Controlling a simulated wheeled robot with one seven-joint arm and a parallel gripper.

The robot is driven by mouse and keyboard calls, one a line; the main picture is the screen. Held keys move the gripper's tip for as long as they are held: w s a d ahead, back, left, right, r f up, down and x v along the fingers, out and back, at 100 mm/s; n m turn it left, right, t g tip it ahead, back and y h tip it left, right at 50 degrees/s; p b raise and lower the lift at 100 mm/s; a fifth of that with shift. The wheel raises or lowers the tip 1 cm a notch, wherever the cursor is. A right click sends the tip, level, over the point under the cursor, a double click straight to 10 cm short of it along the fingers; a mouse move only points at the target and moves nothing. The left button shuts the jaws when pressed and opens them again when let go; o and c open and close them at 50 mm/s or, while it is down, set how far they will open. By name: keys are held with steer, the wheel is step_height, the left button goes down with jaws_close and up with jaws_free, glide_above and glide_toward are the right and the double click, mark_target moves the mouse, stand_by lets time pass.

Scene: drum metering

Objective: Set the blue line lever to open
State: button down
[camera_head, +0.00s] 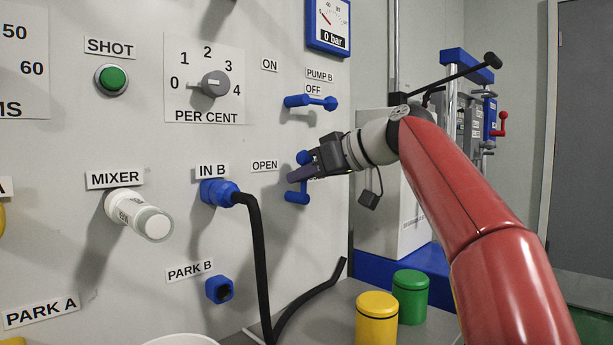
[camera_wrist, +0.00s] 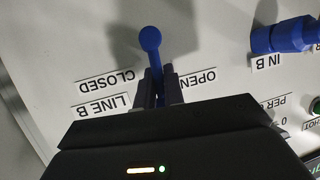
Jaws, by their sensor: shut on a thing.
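The blue line lever (camera_head: 297,197) is on the white panel, right of the OPEN label (camera_head: 265,165) in the head view. My gripper (camera_head: 297,174) crosses in front of its middle, hiding part of the lever and the CLOSED label. In the wrist view, the lever's round blue knob (camera_wrist: 150,38) sticks out beyond my fingers. My gripper (camera_wrist: 158,92) is shut on its stem. That view is upside down: the CLOSED label (camera_wrist: 106,81) is left of the stem, the OPEN label (camera_wrist: 197,77) right. The stem stands between them, and the LINE B label (camera_wrist: 103,105) is partly covered.
The blue PUMP B lever (camera_head: 310,101) is just above my gripper. The blue IN B plug (camera_head: 218,192) with its black cable (camera_head: 257,260) is to the left. Yellow (camera_head: 376,318) and green (camera_head: 410,296) canisters stand below my arm.

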steer(key=shift+s+a+f, duration=0.1)
stand_by(0.3)
steer(key=c, duration=1.5)
jaws_free()
steer(key=v, duration=0.7)
steer(key=shift+s+d+r, duration=0.25)
steer(key=shift+d, duration=0.05)
